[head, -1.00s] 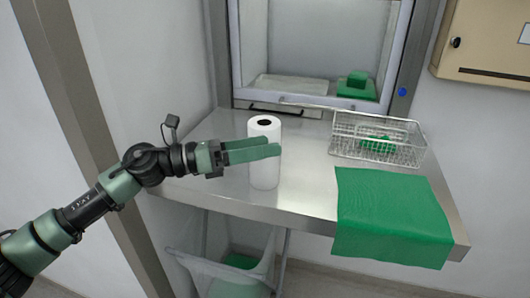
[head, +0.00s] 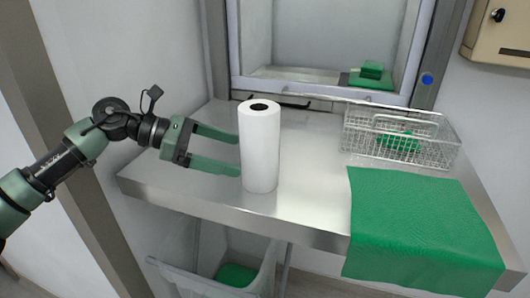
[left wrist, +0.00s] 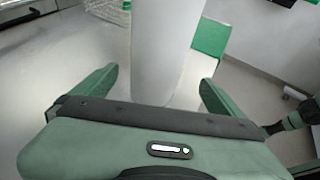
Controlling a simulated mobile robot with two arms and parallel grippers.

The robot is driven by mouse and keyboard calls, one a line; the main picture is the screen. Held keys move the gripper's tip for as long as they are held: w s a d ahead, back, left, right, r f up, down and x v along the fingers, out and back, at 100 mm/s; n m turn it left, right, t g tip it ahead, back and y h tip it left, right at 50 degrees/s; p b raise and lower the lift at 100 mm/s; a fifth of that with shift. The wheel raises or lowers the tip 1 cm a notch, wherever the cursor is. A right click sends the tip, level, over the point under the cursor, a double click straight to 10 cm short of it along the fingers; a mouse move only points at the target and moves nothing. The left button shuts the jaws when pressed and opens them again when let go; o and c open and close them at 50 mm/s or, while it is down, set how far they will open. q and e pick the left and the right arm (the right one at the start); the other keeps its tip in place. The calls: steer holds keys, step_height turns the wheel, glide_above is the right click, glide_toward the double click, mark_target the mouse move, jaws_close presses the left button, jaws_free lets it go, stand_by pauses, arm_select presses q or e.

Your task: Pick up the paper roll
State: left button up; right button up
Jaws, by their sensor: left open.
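The white paper roll (head: 260,150) stands upright on the steel counter, near its front left part. Its dark core hole shows at the top. My left gripper (head: 238,154) is open, its two green fingers pointing right at the roll's left side. In the left wrist view the roll (left wrist: 165,50) rises between the open fingers of the left gripper (left wrist: 160,82), with a gap on each side. Whether the fingertips touch it I cannot tell. My right gripper is not clearly in view.
The steel counter (head: 305,165) holds a wire basket (head: 440,152) with a green item at the back right. A green cloth (head: 420,220) hangs over the front edge. A pass-through window (head: 310,40) is behind. A bin (head: 215,280) stands below.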

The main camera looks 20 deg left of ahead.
mark_target(259, 162)
arm_select(q)
steer(key=x, duration=0.1)
steer(key=p+x, duration=0.1)
steer(key=shift+w+d+f, duration=0.15)
steer(key=shift+w+f, duration=0.05)
steer(key=shift+w, duration=0.2)
steer(key=shift+d+p, duration=0.35)
steer(key=shift+p, duration=0.15)
steer(key=p+x, duration=0.1)
steer(key=x, duration=0.1)
steer(key=p+x, duration=0.1)
steer(key=x, duration=0.1)
steer(key=shift+w+f+p, duration=0.2)
steer(key=shift+f+p, duration=0.15)
steer(key=shift+w+d+f, duration=0.15)
steer(key=c, duration=1.8)
